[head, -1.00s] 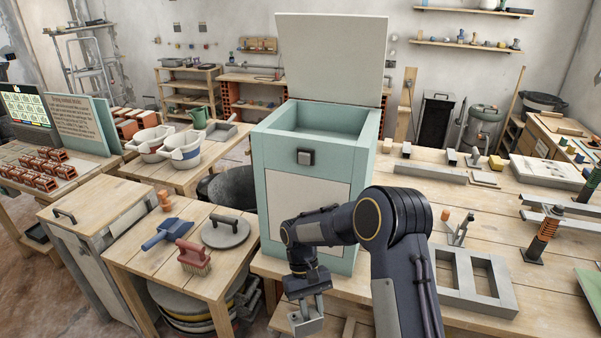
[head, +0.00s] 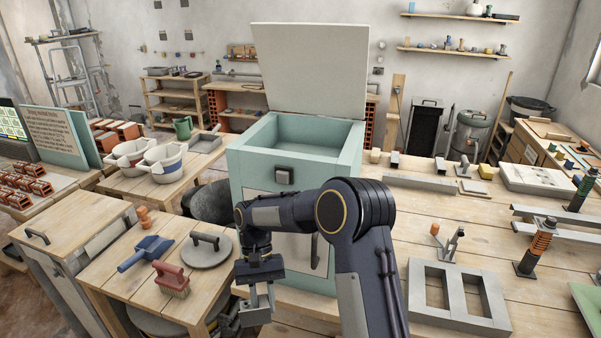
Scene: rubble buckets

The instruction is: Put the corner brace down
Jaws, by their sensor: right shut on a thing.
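My right gripper (head: 261,284) hangs point-down in front of the green box, left of my right forearm. It is shut on a small grey metal piece, the corner brace (head: 257,313), which shows at the jaws near the bottom of the view. The brace's exact shape is partly hidden by the jaws. It hangs around the gap between the left wooden table and the right workbench, and I cannot tell its height. My left gripper is not in view.
The green box (head: 237,165) stands with its lid (head: 311,70) up and its top compartment open. A grey two-opening frame (head: 458,298) lies on the right workbench (head: 400,225).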

